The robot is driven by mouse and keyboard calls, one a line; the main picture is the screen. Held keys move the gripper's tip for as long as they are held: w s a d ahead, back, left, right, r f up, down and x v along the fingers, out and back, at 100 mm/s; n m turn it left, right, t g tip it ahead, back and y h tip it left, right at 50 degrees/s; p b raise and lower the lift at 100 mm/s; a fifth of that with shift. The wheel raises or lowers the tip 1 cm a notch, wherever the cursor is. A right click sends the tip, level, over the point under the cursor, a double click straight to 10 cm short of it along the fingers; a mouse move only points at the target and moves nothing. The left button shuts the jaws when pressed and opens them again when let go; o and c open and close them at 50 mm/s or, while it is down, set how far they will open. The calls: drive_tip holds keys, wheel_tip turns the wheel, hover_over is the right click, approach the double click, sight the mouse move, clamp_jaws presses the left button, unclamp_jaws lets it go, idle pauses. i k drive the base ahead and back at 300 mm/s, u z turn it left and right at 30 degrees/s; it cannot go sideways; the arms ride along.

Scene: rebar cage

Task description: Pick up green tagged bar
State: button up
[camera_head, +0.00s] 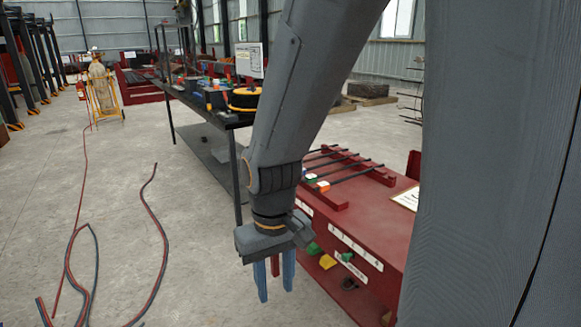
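Several dark bars lie side by side across the red bench (375,225), with small coloured tags near their left ends. A small green tag (311,177) shows on one bar, close to the arm; an orange-and-white tag (323,186) is on a nearer bar. The tags are small, and my arm hides part of the bars' left side. My gripper (275,290) hangs pointing down, left of and in front of the bench, away from the bars. Its two blue fingers are apart. A red strip shows between them; I cannot tell what it belongs to.
Green and yellow pieces (327,262) show at the bench's front, near white label plates (355,246). A black table (205,115) with tools stands behind. Red and dark hoses (160,235) lie on the floor at left. My grey column blocks the right side.

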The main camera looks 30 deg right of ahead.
sight(309, 179)
drive_tip(key=z, duration=0.15)
drive_tip(key=i, duration=1.45)
drive_tip(key=z, duration=0.95)
drive_tip(key=i, duration=0.45)
drive_tip(key=z, duration=0.2)
